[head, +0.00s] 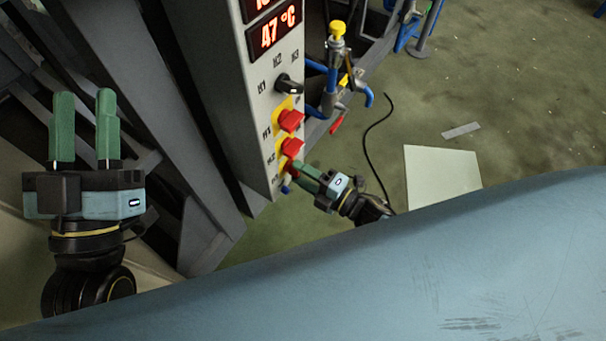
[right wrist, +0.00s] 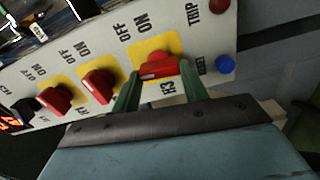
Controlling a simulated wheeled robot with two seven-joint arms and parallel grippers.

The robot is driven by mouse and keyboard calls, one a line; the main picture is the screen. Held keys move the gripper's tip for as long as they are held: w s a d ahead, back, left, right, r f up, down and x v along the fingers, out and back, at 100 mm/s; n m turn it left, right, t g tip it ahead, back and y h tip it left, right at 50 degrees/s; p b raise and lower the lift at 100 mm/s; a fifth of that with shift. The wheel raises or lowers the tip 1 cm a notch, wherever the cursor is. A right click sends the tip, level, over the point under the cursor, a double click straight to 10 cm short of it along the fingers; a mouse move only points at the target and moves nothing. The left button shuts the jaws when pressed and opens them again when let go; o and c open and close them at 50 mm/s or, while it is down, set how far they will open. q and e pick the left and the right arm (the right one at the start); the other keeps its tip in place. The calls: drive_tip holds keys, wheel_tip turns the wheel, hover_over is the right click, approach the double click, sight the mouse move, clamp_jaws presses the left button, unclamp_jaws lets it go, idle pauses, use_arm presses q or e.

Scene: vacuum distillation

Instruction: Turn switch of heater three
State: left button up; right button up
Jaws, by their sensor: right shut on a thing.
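The control panel (head: 262,100) stands at the middle of the head view. In the right wrist view it has a row of red rotary switches on yellow plates, marked OFF and ON. The heater three switch (right wrist: 157,67) is the one nearest the TRIP label. My right gripper (right wrist: 158,78) is shut on it, one green finger on each side. In the head view my right gripper (head: 300,168) is at the panel's lower end and mostly hides this switch. I cannot tell its exact setting. My left gripper (head: 85,100) is open and empty, fingers pointing up, left of the panel.
The heater one switch (right wrist: 54,99) and heater two switch (right wrist: 98,86) sit beside the held one. A red button (right wrist: 220,6) and a blue button (right wrist: 225,64) are near the panel's end. A yellow-topped valve (head: 337,30) and blue tubing stand right of the panel.

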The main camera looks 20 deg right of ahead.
use_arm(q)
drive_tip(key=shift+s+r, duration=0.15)
use_arm(e)
drive_tip(key=shift+n, duration=0.5)
use_arm(q)
drive_tip(key=shift+t, duration=0.3)
use_arm(e)
drive_tip(key=o, duration=1)
